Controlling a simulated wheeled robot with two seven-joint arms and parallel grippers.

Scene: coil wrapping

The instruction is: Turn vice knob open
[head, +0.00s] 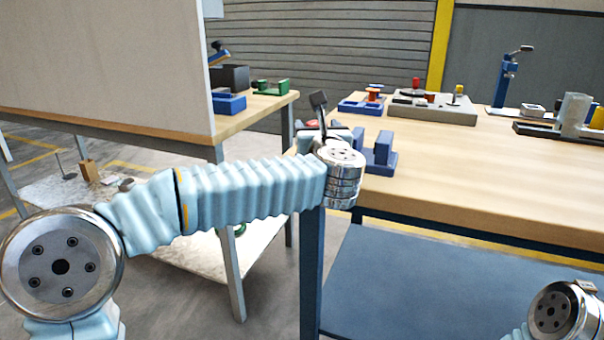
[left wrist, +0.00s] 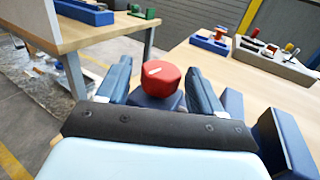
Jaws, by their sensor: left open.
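The vice knob (left wrist: 162,78) is red with a small white mark on top, and shows in the left wrist view. It sits on the blue vice (left wrist: 158,103) at the corner of the wooden table; the vice's blue jaws also show in the head view (head: 381,152). My left gripper (left wrist: 160,76) is open, with one finger on each side of the knob; I cannot tell whether they touch it. In the head view my left wrist hides most of the knob and part of the vice. My right gripper is out of view; only part of my right arm shows at lower right.
A grey block with coloured parts (head: 436,112) and a blue tray (head: 361,106) stand further back on the table (head: 470,180). A blue lever stand (head: 505,82) is at the back right. Another bench with a tall panel (head: 105,60) stands left. The table's middle is clear.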

